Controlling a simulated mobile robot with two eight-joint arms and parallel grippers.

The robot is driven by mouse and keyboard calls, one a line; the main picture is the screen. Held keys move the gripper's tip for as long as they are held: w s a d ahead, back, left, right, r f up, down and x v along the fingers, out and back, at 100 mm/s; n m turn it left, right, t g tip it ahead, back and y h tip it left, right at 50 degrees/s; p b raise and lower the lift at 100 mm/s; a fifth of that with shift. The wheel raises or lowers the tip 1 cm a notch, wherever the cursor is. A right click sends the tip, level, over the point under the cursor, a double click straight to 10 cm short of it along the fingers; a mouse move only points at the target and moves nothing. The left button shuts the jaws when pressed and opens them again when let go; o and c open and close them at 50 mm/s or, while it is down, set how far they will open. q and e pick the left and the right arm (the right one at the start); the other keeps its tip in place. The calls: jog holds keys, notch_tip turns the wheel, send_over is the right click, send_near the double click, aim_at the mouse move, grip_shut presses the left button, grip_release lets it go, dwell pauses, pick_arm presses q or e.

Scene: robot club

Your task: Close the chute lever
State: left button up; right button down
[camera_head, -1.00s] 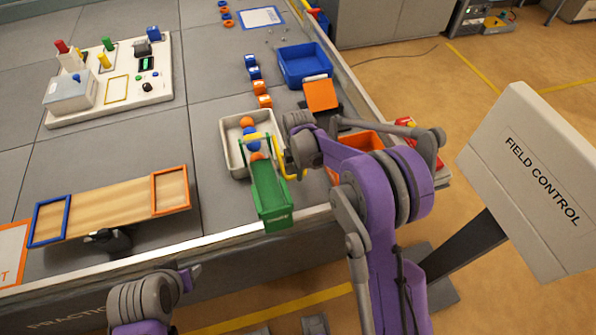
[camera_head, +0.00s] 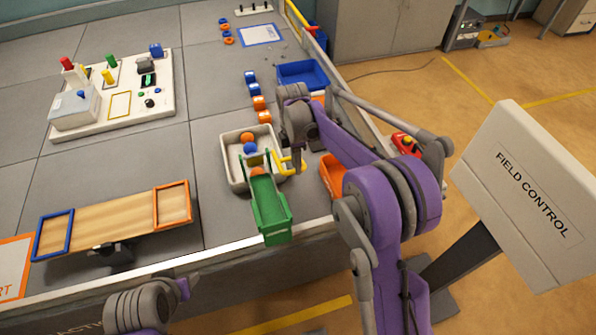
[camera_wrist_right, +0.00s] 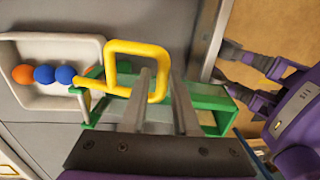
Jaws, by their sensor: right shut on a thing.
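The green chute (camera_head: 268,205) slopes from a white tray (camera_head: 228,168) at the front edge of the table. Its yellow lever (camera_head: 299,164) has a loop handle on the right side; the loop (camera_wrist_right: 112,46) shows large in the wrist view. My right gripper (camera_head: 297,168) is shut on the loop, whose near side passes between the two fingers (camera_wrist_right: 163,80). Orange and blue balls (camera_wrist_right: 43,74) lie in a row in the tray above the chute. My left gripper (camera_head: 188,287) is low at the left, away from the chute, its jaws unclear.
An orange bin (camera_head: 332,176) is right of the chute, partly behind my right arm. A blue bin (camera_head: 303,74) stands farther back. A wooden tilting board (camera_head: 115,219) is on the left. The FIELD CONTROL panel (camera_head: 535,195) stands at the right.

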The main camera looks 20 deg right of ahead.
pick_arm(q)
jog(key=shift+w+r+p, duration=0.3)
jog(key=shift+r+p, duration=0.25)
jog(key=shift+r, duration=0.3)
jog(key=shift+w+r+p, duration=0.3)
jog(key=shift+r+p, duration=0.25)
jog(key=shift+r, duration=0.3)
pick_arm(e)
jog(key=shift+w+a+r+g, duration=0.1)
jog(key=shift+w+r+g, duration=0.55)
jog(key=shift+w+r, duration=0.4)
jog(key=shift+w+r+g, duration=0.65)
jog(key=shift+w+r, duration=0.15)
jog(key=shift+w, duration=0.45)
jog(key=shift+f, duration=0.1)
jog(key=c, duration=0.8)
grip_release()
jog(key=shift+w, duration=0.15)
pick_arm(q)
jog(key=shift+w, duration=0.4)
pick_arm(e)
jog(key=shift+w+f, duration=0.1)
jog(key=shift+w, duration=0.1)
pick_arm(q)
jog(key=shift+s, duration=0.15)
pick_arm(e)
jog(key=shift+s, duration=0.1)
